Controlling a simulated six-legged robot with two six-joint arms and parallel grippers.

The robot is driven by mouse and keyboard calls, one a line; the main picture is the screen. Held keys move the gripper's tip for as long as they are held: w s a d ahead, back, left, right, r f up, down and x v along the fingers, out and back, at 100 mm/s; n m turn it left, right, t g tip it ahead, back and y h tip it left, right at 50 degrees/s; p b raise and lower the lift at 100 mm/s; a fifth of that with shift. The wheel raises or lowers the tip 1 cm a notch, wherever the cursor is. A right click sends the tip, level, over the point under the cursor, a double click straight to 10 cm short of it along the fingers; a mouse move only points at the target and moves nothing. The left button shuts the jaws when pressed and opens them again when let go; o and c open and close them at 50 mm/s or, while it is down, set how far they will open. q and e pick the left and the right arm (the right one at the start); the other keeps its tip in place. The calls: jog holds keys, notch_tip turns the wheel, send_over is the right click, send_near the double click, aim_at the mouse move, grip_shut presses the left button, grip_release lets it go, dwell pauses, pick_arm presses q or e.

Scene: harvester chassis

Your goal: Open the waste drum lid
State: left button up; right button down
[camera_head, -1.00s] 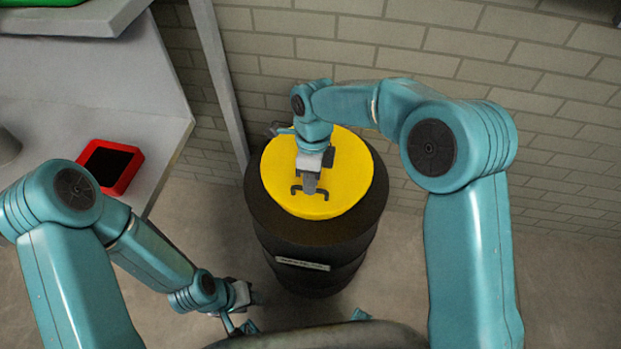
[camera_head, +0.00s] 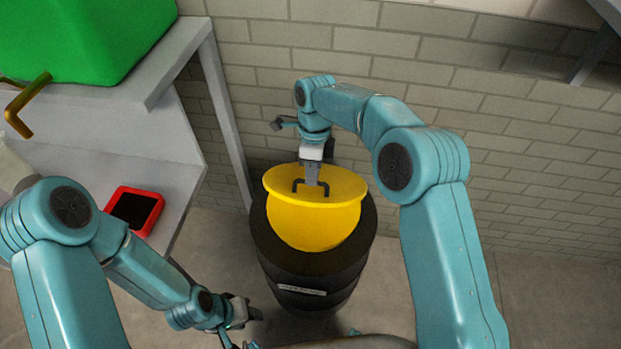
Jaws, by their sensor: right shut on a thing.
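The black waste drum (camera_head: 304,270) stands on the floor in the middle of the head view, with a pale label on its front. Its yellow lid (camera_head: 312,222) is tilted up, and its rounded yellow side shows towards me above the drum's dark top. A dark handle sits on the lid's top face. My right gripper (camera_head: 312,182) is shut on the lid handle (camera_head: 298,186) from above. My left gripper (camera_head: 250,311) is low, left of the drum and apart from it; I cannot tell whether its jaws are open.
A grey bench on the left holds a red-framed dark device (camera_head: 135,210). A green container (camera_head: 85,38) with a brass-coloured tap (camera_head: 22,105) stands on a shelf above. A brick wall (camera_head: 500,110) is behind the drum. Floor right of the drum is clear.

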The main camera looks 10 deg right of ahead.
pick_arm(q)
jog(key=shift+r+p, duration=0.4)
jog(key=shift+r, duration=0.3)
pick_arm(e)
jog(key=shift+w+d+r, duration=0.1)
jog(key=shift+w+d, duration=0.15)
jog(key=shift+w, duration=0.2)
jog(key=shift+w+d+r, duration=0.1)
jog(key=shift+w+d, duration=0.1)
jog(key=shift+w, duration=0.25)
jog(key=c, duration=1.6)
grip_release()
jog(key=o, duration=0.4)
jog(key=shift+w+f, duration=0.25)
jog(key=shift+f, duration=0.05)
jog(key=shift+o, duration=0.5)
jog(key=shift+w+d+f, duration=0.1)
jog(key=shift+w+f, duration=0.1)
jog(key=shift+w, duration=0.15)
jog(key=shift+s+r, duration=0.4)
jog(key=shift+c, duration=0.3)
jog(key=shift+w+f, duration=0.2)
jog(key=shift+w, duration=0.1)
pick_arm(q)
jog(key=shift+w+f, duration=0.1)
jog(key=shift+w, duration=0.2)
pick_arm(e)
jog(key=shift+s+r, duration=0.1)
jog(key=shift+s, duration=0.05)
